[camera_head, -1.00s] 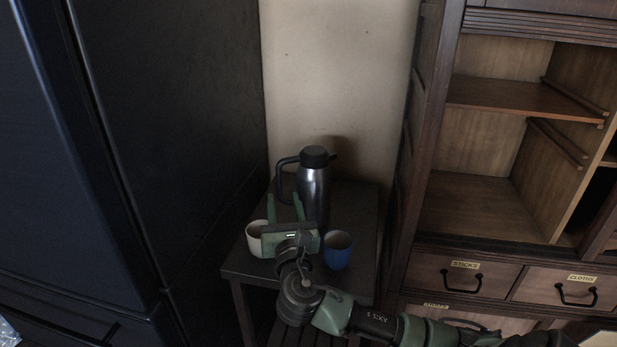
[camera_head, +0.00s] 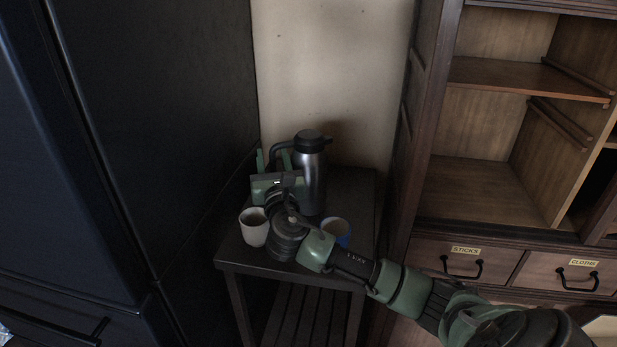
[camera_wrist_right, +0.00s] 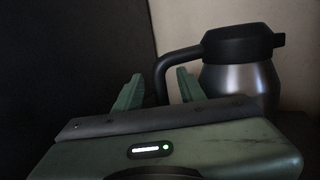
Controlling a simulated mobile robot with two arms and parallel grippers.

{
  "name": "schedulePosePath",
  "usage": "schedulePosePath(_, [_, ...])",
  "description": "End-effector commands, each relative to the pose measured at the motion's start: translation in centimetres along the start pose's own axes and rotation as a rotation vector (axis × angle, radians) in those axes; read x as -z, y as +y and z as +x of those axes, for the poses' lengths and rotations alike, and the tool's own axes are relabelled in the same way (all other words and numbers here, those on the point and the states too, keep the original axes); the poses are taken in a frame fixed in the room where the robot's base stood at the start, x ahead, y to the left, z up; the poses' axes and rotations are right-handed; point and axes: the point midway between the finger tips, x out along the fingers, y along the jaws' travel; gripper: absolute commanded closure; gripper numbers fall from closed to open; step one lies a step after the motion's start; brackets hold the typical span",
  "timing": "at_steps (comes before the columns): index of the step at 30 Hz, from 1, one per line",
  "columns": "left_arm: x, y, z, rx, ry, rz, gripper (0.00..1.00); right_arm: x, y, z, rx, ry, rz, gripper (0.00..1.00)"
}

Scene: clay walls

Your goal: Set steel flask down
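The steel flask (camera_head: 313,178), with a black lid and black handle, stands upright on the small dark table (camera_head: 232,254). It also shows on the right in the right wrist view (camera_wrist_right: 238,84). My right gripper (camera_head: 272,160) is at the handle side of the flask, left of its body. Its two green fingers (camera_wrist_right: 158,90) are spread, and the handle (camera_wrist_right: 163,75) shows between them with gaps on both sides. The lower flask is partly hidden by my gripper and wrist. My left gripper is not in view.
A white cup (camera_head: 254,230) stands on the table left of my right wrist. A blue cup (camera_head: 338,233) stands right of it, partly hidden by my arm. A dark tall cabinet (camera_head: 150,130) is close on the left; a wooden shelf unit (camera_head: 480,195) is on the right.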

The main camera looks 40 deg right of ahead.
Motion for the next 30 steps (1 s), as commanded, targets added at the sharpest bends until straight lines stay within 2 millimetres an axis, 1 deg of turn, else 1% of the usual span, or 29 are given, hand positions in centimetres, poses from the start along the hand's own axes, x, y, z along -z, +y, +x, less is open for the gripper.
schedulePosePath(7, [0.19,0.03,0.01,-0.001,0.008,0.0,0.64,0.0,0.0,0.11,0.0,0.001,0.0,0.6])
schedulePosePath(8, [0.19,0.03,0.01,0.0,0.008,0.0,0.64,0.0,0.0,0.11,0.0,0.001,0.0,0.68])
schedulePosePath(9, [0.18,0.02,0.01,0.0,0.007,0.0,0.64,0.0,0.0,0.11,0.0,0.001,0.0,0.8])
schedulePosePath(11, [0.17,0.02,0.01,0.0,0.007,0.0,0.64,0.01,0.0,0.1,0.0,0.001,0.0,0.96])
schedulePosePath(12, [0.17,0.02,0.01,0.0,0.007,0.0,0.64,0.01,0.0,0.09,0.0,0.001,0.0,1.0])
schedulePosePath(30, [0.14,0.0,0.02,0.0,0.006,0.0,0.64,0.05,-0.01,0.08,0.001,0.001,0.0,1.0])
